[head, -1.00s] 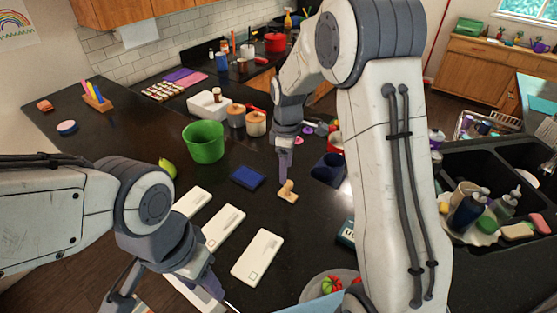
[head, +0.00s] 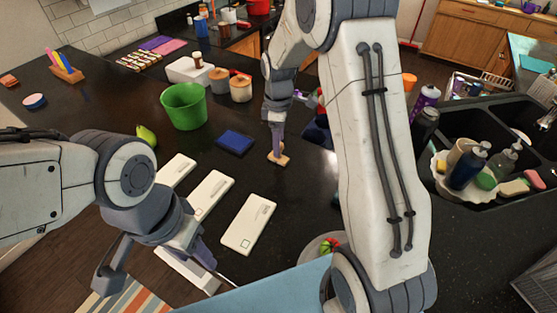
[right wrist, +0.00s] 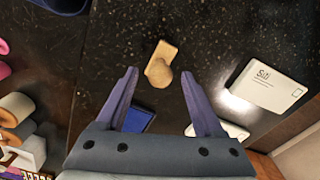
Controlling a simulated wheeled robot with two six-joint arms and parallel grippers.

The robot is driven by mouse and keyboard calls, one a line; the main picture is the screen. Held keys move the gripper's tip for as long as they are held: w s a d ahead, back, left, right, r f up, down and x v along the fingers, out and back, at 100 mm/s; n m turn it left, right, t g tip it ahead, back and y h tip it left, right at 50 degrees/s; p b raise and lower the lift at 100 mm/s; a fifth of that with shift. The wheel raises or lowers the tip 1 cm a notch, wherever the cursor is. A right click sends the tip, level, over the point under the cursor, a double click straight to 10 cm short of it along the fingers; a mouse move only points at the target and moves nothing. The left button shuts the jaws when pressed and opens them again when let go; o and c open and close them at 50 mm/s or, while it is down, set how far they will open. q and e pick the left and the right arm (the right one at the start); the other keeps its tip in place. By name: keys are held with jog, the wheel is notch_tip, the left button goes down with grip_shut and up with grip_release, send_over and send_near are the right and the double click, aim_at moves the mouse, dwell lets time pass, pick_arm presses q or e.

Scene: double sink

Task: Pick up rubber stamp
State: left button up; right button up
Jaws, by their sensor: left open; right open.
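The rubber stamp (head: 279,157) is a light wooden block with a rounded knob handle. It stands on the dark counter, to the right of a blue ink pad (head: 235,141). In the right wrist view the stamp (right wrist: 161,66) lies just beyond and between the fingertips. My right gripper (right wrist: 160,80) is open and empty, pointing down at the stamp; in the head view its finger (head: 277,140) partly covers the stamp. My left gripper (head: 155,268) is open and empty at the counter's near left edge, away from the stamp.
Several white envelope-like cards (head: 249,224) lie left of and in front of the stamp. A green bucket (head: 184,107) and a pear (head: 146,136) stand further left. The double sink (head: 483,206) with bottles is at right. Bare counter surrounds the stamp closely.

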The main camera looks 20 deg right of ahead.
jog(key=shift+f+b, duration=0.35)
jog(key=shift+f, duration=0.6)
pick_arm(q)
jog(key=shift+f, duration=0.7)
pick_arm(e)
jog(key=shift+r, duration=0.1)
grip_shut()
